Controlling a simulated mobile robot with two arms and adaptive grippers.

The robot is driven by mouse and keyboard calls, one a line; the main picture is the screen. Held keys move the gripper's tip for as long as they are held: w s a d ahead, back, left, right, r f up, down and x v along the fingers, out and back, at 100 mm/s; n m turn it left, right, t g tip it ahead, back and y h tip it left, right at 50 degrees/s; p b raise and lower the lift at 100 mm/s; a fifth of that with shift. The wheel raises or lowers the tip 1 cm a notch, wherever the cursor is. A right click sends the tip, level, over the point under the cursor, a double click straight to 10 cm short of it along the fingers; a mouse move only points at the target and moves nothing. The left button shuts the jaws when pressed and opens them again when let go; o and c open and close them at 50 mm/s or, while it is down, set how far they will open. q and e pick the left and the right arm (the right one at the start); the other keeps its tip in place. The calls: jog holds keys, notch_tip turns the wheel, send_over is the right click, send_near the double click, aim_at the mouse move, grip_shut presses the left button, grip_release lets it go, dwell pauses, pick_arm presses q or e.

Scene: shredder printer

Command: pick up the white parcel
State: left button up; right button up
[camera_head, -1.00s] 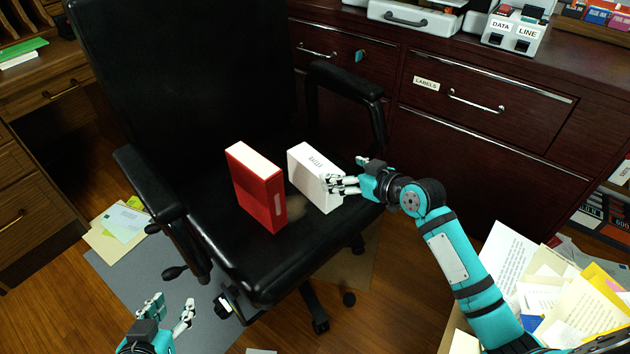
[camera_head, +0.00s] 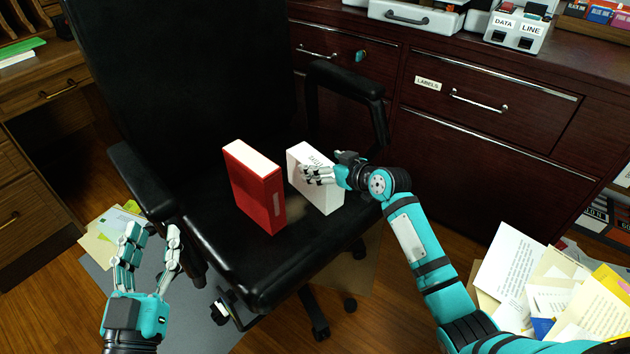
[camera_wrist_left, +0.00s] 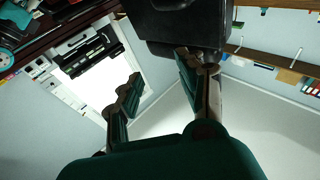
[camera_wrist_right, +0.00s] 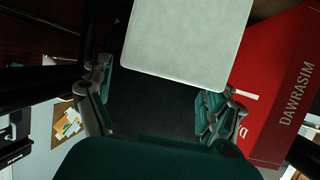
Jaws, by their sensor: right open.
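The white parcel (camera_head: 322,196) stands upright on the seat of the black office chair, right of a red box. In the right wrist view, the parcel (camera_wrist_right: 187,40) shows as a pale block at the top, just beyond the fingers. My right gripper (camera_head: 318,174) is at the parcel's upper side in the head view, covering part of its printed label. Its fingers (camera_wrist_right: 158,105) are spread apart, one on each side of the parcel's near end. My left gripper (camera_head: 150,243) is open and empty, left of the chair seat. Its spread fingers (camera_wrist_left: 160,95) show in the left wrist view.
The red box (camera_head: 256,190) stands upright close left of the parcel. The chair's armrests (camera_head: 348,88) flank the seat. A dark wooden cabinet (camera_head: 480,140) stands behind. Loose papers (camera_head: 550,290) lie at the lower right.

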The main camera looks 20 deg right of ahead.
pick_arm(q)
jog(key=shift+s+d+r+t+h, duration=0.1)
jog(key=shift+s+r+t+h, duration=0.15)
jog(key=shift+r+t, duration=0.35)
jog(key=shift+s+r+t+h, duration=0.2)
jog(key=shift+r+t+h, duration=0.1)
jog(key=shift+r, duration=0.5)
pick_arm(e)
jog(key=shift+x, duration=0.9)
jog(key=c, duration=1.6)
jog(key=shift+r, duration=0.25)
jog(key=shift+c, duration=0.8)
pick_arm(q)
jog(key=shift+w+f, duration=0.1)
